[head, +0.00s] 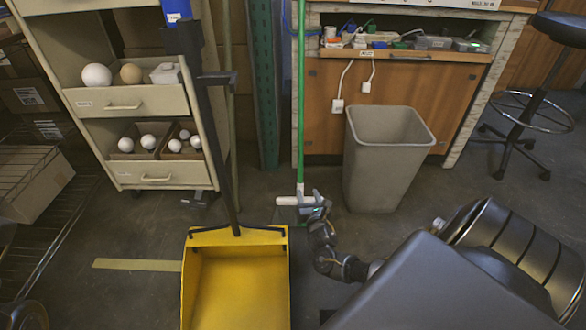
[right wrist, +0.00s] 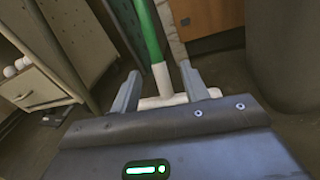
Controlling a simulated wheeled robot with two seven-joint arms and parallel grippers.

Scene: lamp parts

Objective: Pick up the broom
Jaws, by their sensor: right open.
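The broom has a long green handle (head: 301,110) that stands upright in front of the wooden cabinet. Its lower end is a white socket above a pale head near the floor. My right gripper (head: 310,200) is down low at the broom's base. In the right wrist view my right gripper (right wrist: 160,92) is open. Its two grey fingers stand on either side of the broom's white socket (right wrist: 161,80), with gaps between. The broom's head is partly hidden behind the gripper body. My left gripper is not in view.
A yellow dustpan (head: 238,285) with a tall black handle stands just left of the broom. A grey bin (head: 385,160) stands to the right. A drawer cart (head: 130,100) with white balls is at the left, and a stool (head: 530,110) at the far right.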

